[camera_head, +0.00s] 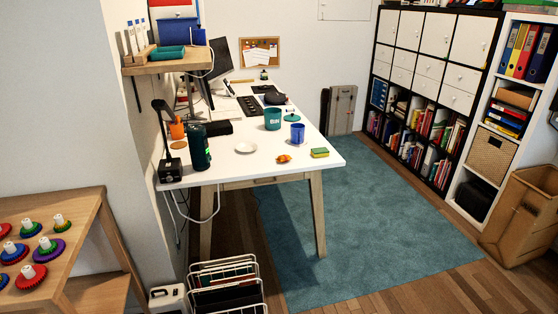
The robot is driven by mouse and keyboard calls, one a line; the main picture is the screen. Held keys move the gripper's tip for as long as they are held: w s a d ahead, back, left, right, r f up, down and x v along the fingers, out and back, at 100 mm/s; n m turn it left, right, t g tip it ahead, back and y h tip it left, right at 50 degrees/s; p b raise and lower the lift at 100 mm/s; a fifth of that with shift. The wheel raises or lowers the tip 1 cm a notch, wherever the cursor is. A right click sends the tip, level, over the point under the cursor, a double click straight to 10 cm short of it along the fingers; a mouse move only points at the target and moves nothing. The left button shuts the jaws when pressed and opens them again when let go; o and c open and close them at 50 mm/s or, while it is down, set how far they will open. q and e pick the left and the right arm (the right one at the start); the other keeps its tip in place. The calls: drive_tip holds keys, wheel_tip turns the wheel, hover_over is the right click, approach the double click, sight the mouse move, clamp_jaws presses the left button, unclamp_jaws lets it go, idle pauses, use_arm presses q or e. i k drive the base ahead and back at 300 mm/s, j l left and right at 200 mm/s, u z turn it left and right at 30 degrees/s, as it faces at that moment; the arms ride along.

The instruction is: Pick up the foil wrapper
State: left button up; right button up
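A small crumpled orange thing (283,158), which looks like the foil wrapper, lies on the white desk (228,170) near its front edge. It is too small to make out in detail. A yellow and green sponge (320,153) lies to its right, and a small white dish (246,147) is to its left. Neither of my grippers shows in this view.
A blue mug (297,133), a teal pot (272,119) and a dark green bottle (200,147) stand on the desk. A wire file rack (228,288) is on the floor in front. The teal rug (370,225) right of the desk is clear.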

sight(284, 158)
drive_tip(key=i+l+u, duration=0.6)
drive_tip(key=l+u, duration=0.25)
drive_tip(key=j, duration=0.1)
